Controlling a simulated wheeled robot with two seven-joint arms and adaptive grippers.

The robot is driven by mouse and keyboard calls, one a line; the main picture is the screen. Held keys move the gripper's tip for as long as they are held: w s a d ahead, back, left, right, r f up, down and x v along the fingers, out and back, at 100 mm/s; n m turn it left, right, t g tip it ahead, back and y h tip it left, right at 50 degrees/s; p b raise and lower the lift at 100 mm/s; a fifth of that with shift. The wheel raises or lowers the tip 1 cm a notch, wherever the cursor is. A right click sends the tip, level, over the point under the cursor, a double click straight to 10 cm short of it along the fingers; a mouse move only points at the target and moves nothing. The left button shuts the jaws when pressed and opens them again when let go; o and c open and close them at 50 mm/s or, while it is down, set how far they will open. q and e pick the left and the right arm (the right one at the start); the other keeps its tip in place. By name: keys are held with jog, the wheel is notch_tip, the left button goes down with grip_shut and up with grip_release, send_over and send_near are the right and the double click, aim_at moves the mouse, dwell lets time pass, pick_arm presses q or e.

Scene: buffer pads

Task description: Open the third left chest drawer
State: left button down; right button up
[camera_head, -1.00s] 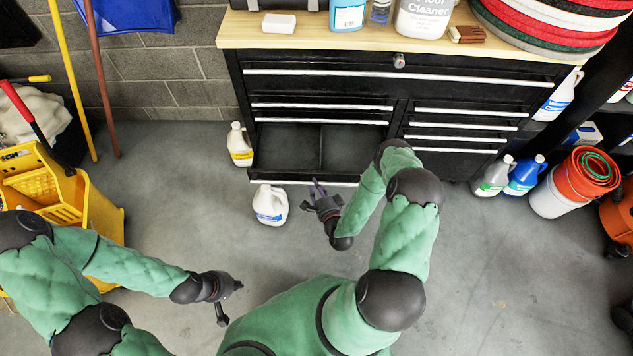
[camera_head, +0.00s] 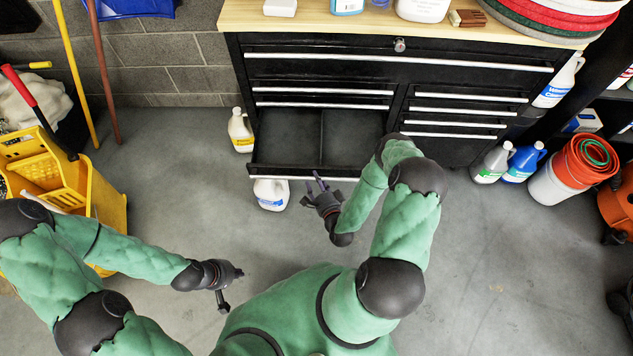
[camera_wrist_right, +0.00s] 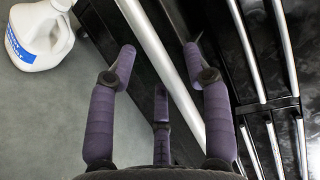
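The black chest (camera_head: 480,75) has silver bar handles. Its third left drawer (camera_head: 290,135) is pulled out, with its empty, divided inside showing and its bar handle (camera_head: 275,177) at the front edge. My right gripper (camera_head: 318,183) is at that handle, right of its middle. In the right wrist view the purple fingers of the right gripper (camera_wrist_right: 160,65) are spread, with the silver handle (camera_wrist_right: 160,45) running between them; contact is unclear. My left gripper (camera_head: 236,288) is open and empty over the floor, lower left of the drawer.
A white jug (camera_head: 271,197) stands on the floor under the drawer's front left corner, partly hidden. Another jug (camera_head: 240,130) stands left of the chest. A yellow mop bucket (camera_head: 105,205) is at the left. Bottles (camera_head: 522,162) and buckets (camera_head: 570,170) are at the right.

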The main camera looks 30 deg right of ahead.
jog(key=v, duration=1.2)
dwell(0.6)
